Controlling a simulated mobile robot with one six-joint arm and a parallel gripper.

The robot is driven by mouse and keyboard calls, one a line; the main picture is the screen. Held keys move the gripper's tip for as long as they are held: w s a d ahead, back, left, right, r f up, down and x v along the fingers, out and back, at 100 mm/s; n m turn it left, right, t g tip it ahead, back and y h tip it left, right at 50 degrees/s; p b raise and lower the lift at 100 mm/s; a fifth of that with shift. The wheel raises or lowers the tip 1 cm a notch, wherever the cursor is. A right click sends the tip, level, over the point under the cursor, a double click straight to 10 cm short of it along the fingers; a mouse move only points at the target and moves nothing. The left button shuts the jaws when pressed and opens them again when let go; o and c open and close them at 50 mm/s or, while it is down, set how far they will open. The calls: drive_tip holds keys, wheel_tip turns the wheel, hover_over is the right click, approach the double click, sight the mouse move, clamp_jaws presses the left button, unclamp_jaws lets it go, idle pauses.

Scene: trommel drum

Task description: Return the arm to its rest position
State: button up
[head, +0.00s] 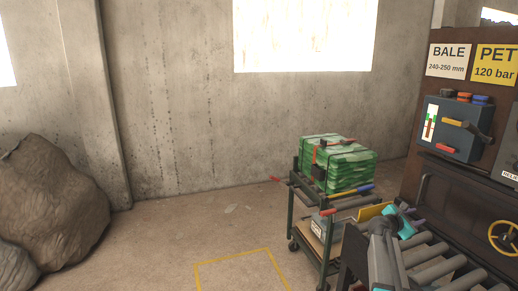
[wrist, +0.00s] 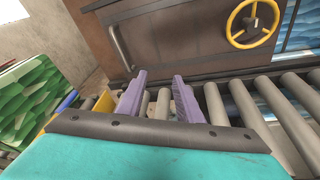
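My gripper (wrist: 160,85) shows in the wrist view with its two purple fingers apart and nothing between them. Rollers show through the gap. In the head view my gripper (head: 408,222) is at the lower right, with teal parts, over the near end of the roller conveyor (head: 440,268). My own arm hides part of the conveyor there.
A cart (head: 327,243) carrying a strapped green bale (head: 340,163) stands left of the conveyor. The brown machine (head: 455,200) has a control box (head: 452,128) and a yellow handwheel (head: 503,237). Brown sacks (head: 50,205) lie at far left. The middle floor is clear.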

drive_tip(key=s+a+f+m+g+y, duration=0.25)
drive_tip(key=s+a+f+m, duration=0.25)
drive_tip(key=a+f, duration=0.6)
drive_tip(key=s+a+f+m+g+y, duration=0.1)
drive_tip(key=s+a+f+m+y, duration=0.4)
drive_tip(key=a+f, duration=0.55)
drive_tip(key=s+a+f+m+g+y, duration=0.25)
drive_tip(key=s+a+f+m, duration=0.2)
drive_tip(key=s+a, duration=0.65)
drive_tip(key=s+a+f+m+g+y, duration=0.1)
drive_tip(key=s+a+f+m+y, duration=0.4)
drive_tip(key=a, duration=0.9)
drive_tip(key=s+f+g+h+b, duration=0.1)
drive_tip(key=s+f+g+b, duration=0.3)
drive_tip(key=s+f, duration=2)
drive_tip(key=shift+s+d+n+g+b, duration=0.15)
drive_tip(key=shift+s+n+g+b, duration=0.2)
drive_tip(key=shift+s+g, duration=0.6)
drive_tip(key=shift+d, duration=0.1)
